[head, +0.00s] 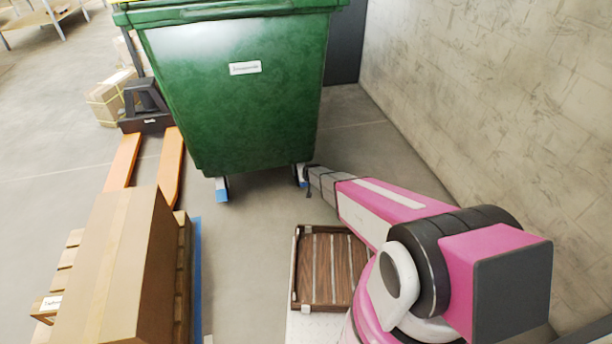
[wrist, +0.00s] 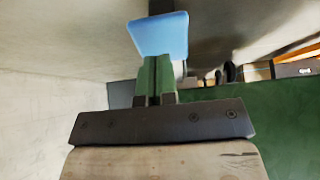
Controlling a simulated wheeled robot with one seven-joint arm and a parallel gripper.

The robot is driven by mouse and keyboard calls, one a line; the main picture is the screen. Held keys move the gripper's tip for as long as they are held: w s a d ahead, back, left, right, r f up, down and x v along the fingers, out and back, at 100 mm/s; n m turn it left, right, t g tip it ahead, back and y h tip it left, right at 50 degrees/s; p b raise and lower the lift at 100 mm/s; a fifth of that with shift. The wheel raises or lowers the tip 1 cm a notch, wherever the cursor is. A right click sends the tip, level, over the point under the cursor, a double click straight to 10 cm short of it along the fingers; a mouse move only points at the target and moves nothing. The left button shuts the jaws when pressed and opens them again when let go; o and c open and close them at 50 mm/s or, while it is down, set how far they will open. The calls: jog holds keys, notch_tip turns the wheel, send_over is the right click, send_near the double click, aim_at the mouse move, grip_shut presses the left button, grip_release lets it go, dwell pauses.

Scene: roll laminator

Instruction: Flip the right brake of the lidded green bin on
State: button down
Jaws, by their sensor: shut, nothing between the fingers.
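The green bin (head: 235,105) stands at the top middle of the head view, its lid edge (head: 235,12) just showing. Its left brake pedal (head: 221,193) is blue, low at the front left wheel. The right brake pedal (head: 301,180) is mostly hidden behind my gripper (head: 309,178) at the front right wheel. In the wrist view the blue right pedal (wrist: 160,36) is straight beyond the fingertips of my gripper (wrist: 157,60). The fingers are shut and empty. The tips overlap the pedal's near edge; I cannot tell whether they touch it.
A concrete wall (head: 500,95) runs along the right. A pallet truck with orange forks (head: 122,160) stands left of the bin. A large carton (head: 125,260) on a pallet is at front left. A wooden crate (head: 297,290) is below my arm. Floor between carton and crate is clear.

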jog(key=shift+f+t, duration=0.3)
jog(key=shift+f, duration=0.4)
jog(key=shift+w+f, duration=0.1)
jog(key=shift+f, duration=0.55)
jog(key=shift+f, duration=0.25)
jog(key=r, duration=0.1)
send_near(306, 185)
notch_tip(306, 185, up, 6)
jog(key=s, duration=0.2)
jog(key=shift+d, duration=0.4)
